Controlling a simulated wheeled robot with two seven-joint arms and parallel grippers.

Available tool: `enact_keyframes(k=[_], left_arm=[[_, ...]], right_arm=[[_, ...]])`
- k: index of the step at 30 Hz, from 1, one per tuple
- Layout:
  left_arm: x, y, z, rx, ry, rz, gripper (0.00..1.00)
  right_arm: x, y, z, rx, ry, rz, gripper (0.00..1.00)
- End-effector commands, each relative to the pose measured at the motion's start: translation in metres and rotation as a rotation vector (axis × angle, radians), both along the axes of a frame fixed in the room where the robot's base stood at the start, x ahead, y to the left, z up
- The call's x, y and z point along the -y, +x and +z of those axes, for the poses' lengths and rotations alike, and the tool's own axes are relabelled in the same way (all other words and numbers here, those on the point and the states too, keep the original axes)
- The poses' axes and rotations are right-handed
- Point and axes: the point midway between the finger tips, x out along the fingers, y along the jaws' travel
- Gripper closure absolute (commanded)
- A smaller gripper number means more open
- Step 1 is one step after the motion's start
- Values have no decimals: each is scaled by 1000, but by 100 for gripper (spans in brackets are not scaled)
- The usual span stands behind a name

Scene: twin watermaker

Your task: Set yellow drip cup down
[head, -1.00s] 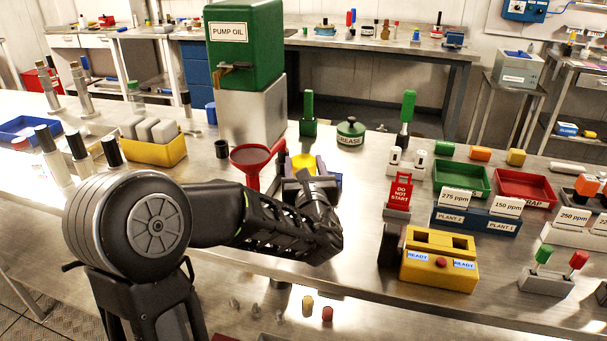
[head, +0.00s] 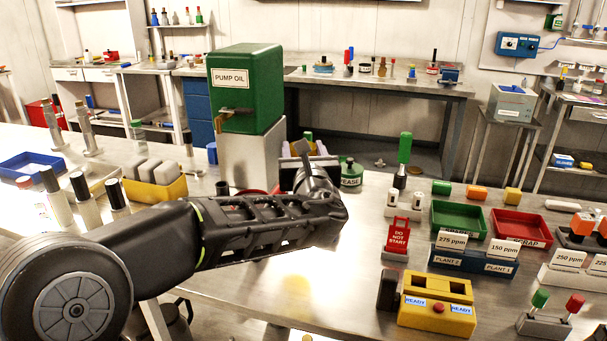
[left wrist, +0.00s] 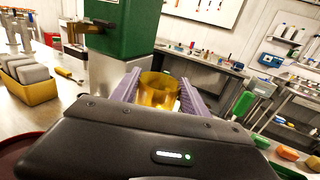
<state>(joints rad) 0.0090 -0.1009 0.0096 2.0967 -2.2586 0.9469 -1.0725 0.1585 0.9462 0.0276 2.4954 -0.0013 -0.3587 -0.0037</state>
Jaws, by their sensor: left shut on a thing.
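The yellow drip cup (left wrist: 158,92) is a translucent yellow cup between the two purple fingers of my left gripper (left wrist: 160,100) in the left wrist view. The gripper is shut on it, and the cup looks roughly upright. In the head view my left gripper (head: 304,153) is over the far part of the bench, just right of the green pump oil tank (head: 246,88). There my wrist and arm hide most of the cup. I cannot tell the height of the cup's base above the bench. My right gripper is not in view.
The tank stands on a grey block (head: 250,160). A green grease can (head: 351,173) is right of the gripper. A red funnel (head: 250,192) is mostly hidden behind my arm. A red do-not-start sign (head: 398,236) and yellow ready box (head: 437,312) stand right.

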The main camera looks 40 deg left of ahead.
Motion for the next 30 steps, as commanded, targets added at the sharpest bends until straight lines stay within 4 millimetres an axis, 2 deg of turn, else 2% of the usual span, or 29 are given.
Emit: enact_keyframes(k=[1,3,7,30], left_arm=[[0,0,12,4,-2,-1,93],[0,0,22,3,0,0,93],[1,0,32,1,0,-1,93],[0,0,33,-1,1,-1,93]], right_arm=[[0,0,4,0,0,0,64],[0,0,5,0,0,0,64],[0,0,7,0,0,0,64],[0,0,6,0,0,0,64]])
